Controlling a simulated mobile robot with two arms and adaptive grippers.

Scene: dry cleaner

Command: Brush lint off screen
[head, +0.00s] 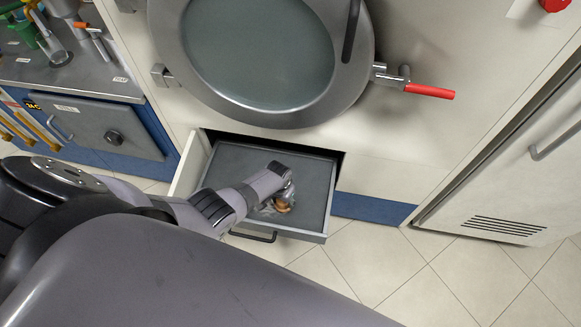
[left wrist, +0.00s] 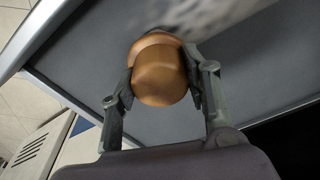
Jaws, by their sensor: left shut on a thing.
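The open drawer (head: 240,163) below the round machine door has a flat grey inner surface, the screen (head: 312,195); this surface also fills much of the left wrist view (left wrist: 75,60). My left gripper (head: 284,190) is over the drawer, shut on a brown wooden brush handle (left wrist: 160,78). The brush (head: 284,206) shows only in part beside the fingers; its bristles are hidden. A pale, fuzzy lint patch (left wrist: 215,15) lies on the screen just beyond the brush; in the head view the lint (head: 262,212) is partly behind the gripper. My right gripper is not in view.
The round door (head: 362,60) is above the drawer, with a red-handled valve (head: 430,91) at its right. A counter (head: 85,75) with bottles and tools stands at the left. A vented white cabinet (head: 520,190) is at the right. The tiled floor (head: 400,270) in front is clear.

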